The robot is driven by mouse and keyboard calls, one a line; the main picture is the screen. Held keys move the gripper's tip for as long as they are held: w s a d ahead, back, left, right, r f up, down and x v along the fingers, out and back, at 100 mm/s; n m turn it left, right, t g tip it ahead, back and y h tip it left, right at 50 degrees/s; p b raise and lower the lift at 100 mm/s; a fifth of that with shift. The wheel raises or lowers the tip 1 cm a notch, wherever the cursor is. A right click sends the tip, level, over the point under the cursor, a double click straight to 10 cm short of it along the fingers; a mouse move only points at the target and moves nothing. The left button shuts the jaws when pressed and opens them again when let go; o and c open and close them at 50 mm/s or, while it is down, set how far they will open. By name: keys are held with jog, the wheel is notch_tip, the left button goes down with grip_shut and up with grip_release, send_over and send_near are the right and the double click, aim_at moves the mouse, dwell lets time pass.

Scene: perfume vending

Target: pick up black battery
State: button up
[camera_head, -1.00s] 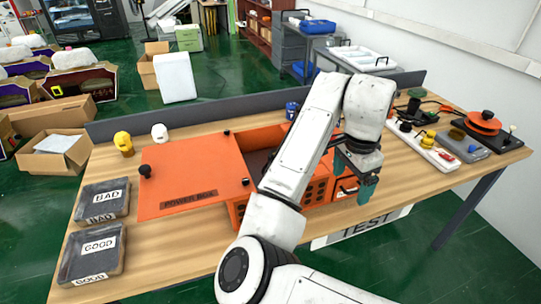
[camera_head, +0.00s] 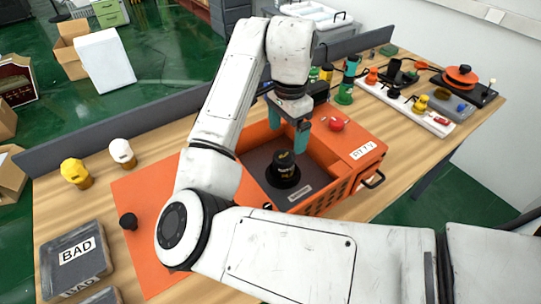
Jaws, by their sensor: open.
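The black battery (camera_head: 284,164) is a short dark cylinder with yellowish marks on a wide black base. It stands upright inside the open orange power box (camera_head: 352,160), towards the left of its dark floor. My gripper (camera_head: 301,140) points down over the box with its teal fingers close to the battery, just above and right of it in the picture. The fingers are open and hold nothing.
The orange lid (camera_head: 150,240) lies flat left of the box, with a black knob. A BAD tray (camera_head: 100,272) sits at front left. Yellow (camera_head: 76,173) and white (camera_head: 122,153) caps stand behind. A red knob (camera_head: 336,124) is on the box top. A white power strip (camera_head: 405,110) lies right.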

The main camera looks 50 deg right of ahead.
aim_at(284, 155)
jog(key=f+p, duration=0.1)
jog(key=f, duration=0.9)
jog(key=shift+w+f+p, duration=0.2)
jog(key=shift+f+p, duration=0.1)
jog(key=shift+p, duration=0.05)
jog(key=c, duration=1.4)
jog(key=shift+c, duration=0.2)
jog(key=shift+r, duration=0.1)
